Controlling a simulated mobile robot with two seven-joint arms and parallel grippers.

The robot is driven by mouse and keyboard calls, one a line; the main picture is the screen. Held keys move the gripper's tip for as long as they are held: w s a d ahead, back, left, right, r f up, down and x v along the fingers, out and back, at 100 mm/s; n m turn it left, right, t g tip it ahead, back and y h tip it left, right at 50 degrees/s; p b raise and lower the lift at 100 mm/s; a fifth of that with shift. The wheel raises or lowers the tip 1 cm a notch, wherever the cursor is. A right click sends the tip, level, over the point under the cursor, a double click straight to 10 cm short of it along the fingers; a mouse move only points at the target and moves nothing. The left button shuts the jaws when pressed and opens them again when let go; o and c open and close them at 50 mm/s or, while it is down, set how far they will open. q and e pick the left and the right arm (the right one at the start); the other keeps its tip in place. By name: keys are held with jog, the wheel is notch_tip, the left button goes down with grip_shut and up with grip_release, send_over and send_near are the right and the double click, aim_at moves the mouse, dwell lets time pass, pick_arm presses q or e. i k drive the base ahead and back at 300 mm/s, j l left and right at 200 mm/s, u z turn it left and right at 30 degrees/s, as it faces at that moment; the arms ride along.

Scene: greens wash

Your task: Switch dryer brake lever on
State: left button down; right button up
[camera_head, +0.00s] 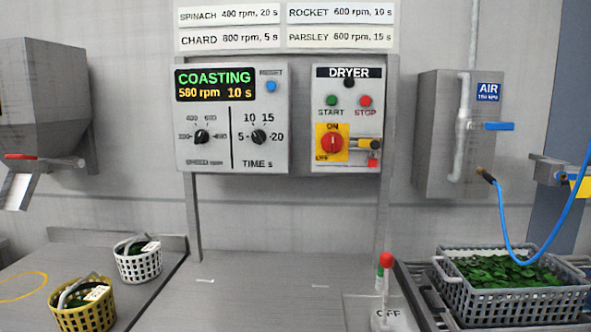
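The brake lever (386,260) has a red ball knob on a pale stem. It stands about upright on a grey plate (358,312) at the bottom, right of centre. The word OFF shows at its foot, and a small green mark shows just behind the stem. The dryer panel (346,120) on the wall has a green START button, a red STOP button and a red rotary switch (332,143) on a yellow plate. The display (215,84) reads COASTING, 580 rpm, 10 s. Neither of my grippers is in view.
A grey crate of green leaves (450,297) stands at the right, close to the lever. A blue air hose (503,222) hangs above it. A white basket (139,266) and a yellow basket (90,318) stand at the left. The middle of the counter is clear.

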aim_at(387, 260)
jog(key=u, duration=0.75)
jog(key=l+u, duration=0.25)
jog(key=u, duration=0.25)
jog(key=k+l+u, duration=0.15)
jog(key=u, duration=0.3)
jog(key=k+l+u, duration=0.45)
jog(key=l+u, duration=0.15)
jog(key=k+l+u, duration=0.2)
jog(key=k+l, duration=0.75)
jog(key=k, duration=0.15)
